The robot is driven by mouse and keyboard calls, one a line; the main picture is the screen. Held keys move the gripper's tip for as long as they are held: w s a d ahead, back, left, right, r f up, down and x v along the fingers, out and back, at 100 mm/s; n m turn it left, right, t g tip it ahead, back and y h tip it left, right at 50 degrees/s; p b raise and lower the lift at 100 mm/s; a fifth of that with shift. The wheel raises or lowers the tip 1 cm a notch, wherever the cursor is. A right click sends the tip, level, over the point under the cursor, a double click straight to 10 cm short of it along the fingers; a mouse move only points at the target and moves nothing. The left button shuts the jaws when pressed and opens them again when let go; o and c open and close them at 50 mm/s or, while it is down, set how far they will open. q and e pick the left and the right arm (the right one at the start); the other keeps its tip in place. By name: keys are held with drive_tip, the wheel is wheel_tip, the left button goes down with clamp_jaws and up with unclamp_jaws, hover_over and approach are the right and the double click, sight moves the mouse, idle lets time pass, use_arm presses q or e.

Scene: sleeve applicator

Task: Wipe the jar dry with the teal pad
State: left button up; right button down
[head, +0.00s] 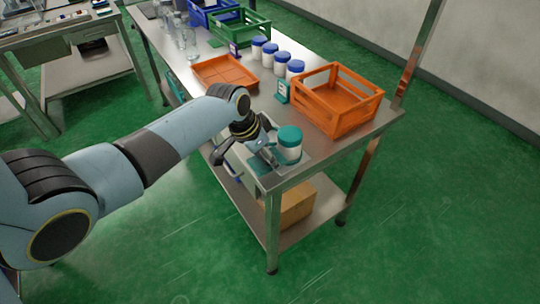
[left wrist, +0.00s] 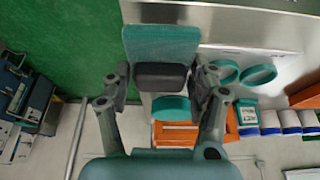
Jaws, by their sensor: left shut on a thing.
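The jar (head: 289,152) is white with a teal lid and stands upright near the table's front corner. In the left wrist view a teal disc that looks like its lid (left wrist: 170,109) shows behind the pad's grip; its body is mostly hidden there. The teal pad (left wrist: 160,42) has a dark grip block (left wrist: 160,75). My left gripper (left wrist: 163,78) is shut on this block, with a finger on each side. In the head view the gripper is just left of the jar; I cannot tell whether the pad touches it. My right gripper is not in view.
An orange crate (head: 334,116) stands behind the jar, beside a small teal sign (head: 282,91). Several white jars with blue lids (head: 257,52) stand farther back. A low orange tray (head: 224,72) is behind my arm. The table's front edge is close.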

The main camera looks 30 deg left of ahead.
use_arm(q)
drive_tip(key=shift+s+a+r, duration=0.3)
drive_tip(key=shift+s+r, duration=0.35)
drive_tip(key=shift+r, duration=0.2)
drive_tip(key=shift+s+a+r, duration=0.3)
drive_tip(key=shift+s+r, duration=0.35)
drive_tip(key=shift+r, duration=0.2)
